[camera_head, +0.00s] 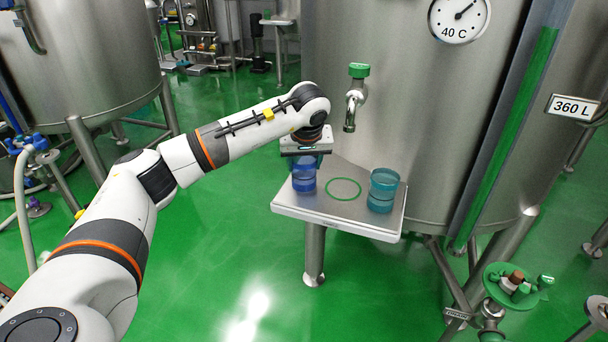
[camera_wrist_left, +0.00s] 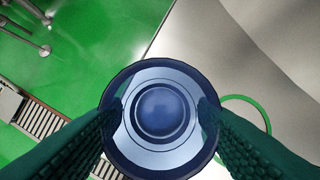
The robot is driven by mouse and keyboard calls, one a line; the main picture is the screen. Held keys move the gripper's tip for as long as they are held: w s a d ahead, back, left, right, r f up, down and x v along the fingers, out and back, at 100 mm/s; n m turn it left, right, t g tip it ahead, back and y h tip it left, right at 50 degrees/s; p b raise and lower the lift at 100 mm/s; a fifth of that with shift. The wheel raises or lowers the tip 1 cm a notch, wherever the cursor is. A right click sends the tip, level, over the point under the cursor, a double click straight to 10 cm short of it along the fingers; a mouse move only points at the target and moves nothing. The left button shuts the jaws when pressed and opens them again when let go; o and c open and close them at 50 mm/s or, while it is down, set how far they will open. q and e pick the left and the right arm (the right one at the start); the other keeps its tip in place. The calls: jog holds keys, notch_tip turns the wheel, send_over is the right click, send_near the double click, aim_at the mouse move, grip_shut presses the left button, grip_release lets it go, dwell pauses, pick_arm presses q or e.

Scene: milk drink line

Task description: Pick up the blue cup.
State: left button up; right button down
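The blue cup (camera_head: 304,184) stands upright at the left side of the small shelf (camera_head: 338,213). In the left wrist view the cup (camera_wrist_left: 160,146) is seen from above, its round rim open to the camera. My left gripper (camera_head: 305,160) points down over the cup and hides its upper part. In the left wrist view the two dark green fingers of the gripper (camera_wrist_left: 161,115) lie on opposite sides of the cup, overlapping its rim. I cannot tell whether they press on its wall. My right gripper is not in view.
A teal cup (camera_head: 382,190) stands at the right of the shelf. A green ring mark (camera_head: 343,190) lies between the cups. A tap with a green cap (camera_head: 357,92) sticks out of the steel tank (camera_head: 400,110) above the shelf. Green floor lies in front.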

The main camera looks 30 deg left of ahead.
pick_arm(q)
jog(key=c, duration=0.3)
jog(key=shift+r, duration=0.1)
jog(key=shift+c, duration=0.2)
